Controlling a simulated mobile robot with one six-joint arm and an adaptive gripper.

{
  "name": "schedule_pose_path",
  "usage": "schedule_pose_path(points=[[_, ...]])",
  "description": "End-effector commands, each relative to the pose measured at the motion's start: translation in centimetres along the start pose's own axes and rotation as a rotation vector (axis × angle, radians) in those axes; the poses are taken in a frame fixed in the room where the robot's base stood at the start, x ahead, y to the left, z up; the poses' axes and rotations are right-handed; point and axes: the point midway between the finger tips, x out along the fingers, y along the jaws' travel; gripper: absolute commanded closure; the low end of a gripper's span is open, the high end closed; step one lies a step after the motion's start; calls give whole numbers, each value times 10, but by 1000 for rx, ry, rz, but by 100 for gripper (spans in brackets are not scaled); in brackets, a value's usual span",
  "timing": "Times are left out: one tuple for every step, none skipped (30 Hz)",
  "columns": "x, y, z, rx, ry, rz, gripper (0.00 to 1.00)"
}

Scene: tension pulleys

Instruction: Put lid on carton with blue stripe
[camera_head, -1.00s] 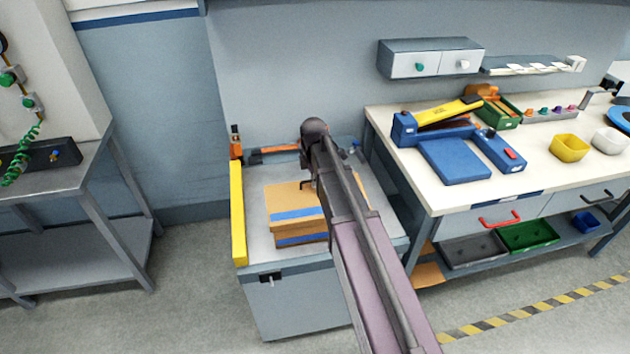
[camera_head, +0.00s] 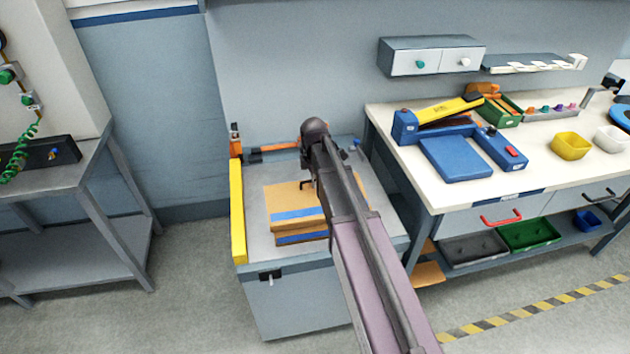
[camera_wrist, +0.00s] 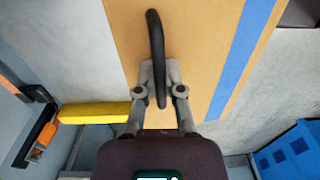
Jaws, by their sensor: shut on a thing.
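The brown cardboard lid (camera_head: 285,197) has a blue stripe across its top and a dark handle. It lies over the carton (camera_head: 290,233), whose side also shows a blue stripe. I cannot tell whether the lid is fully seated or slightly above the rim. My arm hides the right part of both. In the wrist view the lid (camera_wrist: 205,50) fills the middle, with its black curved handle (camera_wrist: 155,40) between the fingers. My gripper (camera_wrist: 160,82) is shut on the handle; in the head view it is mostly hidden behind my arm.
The carton stands on a grey cabinet top (camera_head: 256,215). A yellow bar (camera_head: 238,212) runs along its left edge, and orange tools (camera_head: 275,150) lie at the back. A white workbench (camera_head: 385,125) with a blue device (camera_head: 455,155) stands to the right.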

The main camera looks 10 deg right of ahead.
Motion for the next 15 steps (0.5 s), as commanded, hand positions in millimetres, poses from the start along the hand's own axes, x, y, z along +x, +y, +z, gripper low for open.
schedule_pose_path(points=[[2, 0, 0, 0, 0, 0, 100], [3, 0, 0, 0, 0, 0, 100], [4, 0, 0, 0, 0, 0, 100], [4, 0, 0, 0, 0, 0, 100], [5, 0, 0, 0, 0, 0, 100], [5, 0, 0, 0, 0, 0, 100], [5, 0, 0, 0, 0, 0, 100], [6, 0, 0, 0, 0, 0, 100], [6, 0, 0, 0, 0, 0, 100], [6, 0, 0, 0, 0, 0, 100], [6, 0, 0, 0, 0, 0, 100], [6, 0, 0, 0, 0, 0, 100], [6, 0, 0, 0, 0, 0, 100], [6, 0, 0, 0, 0, 0, 100], [6, 0, 0, 0, 0, 0, 100]])
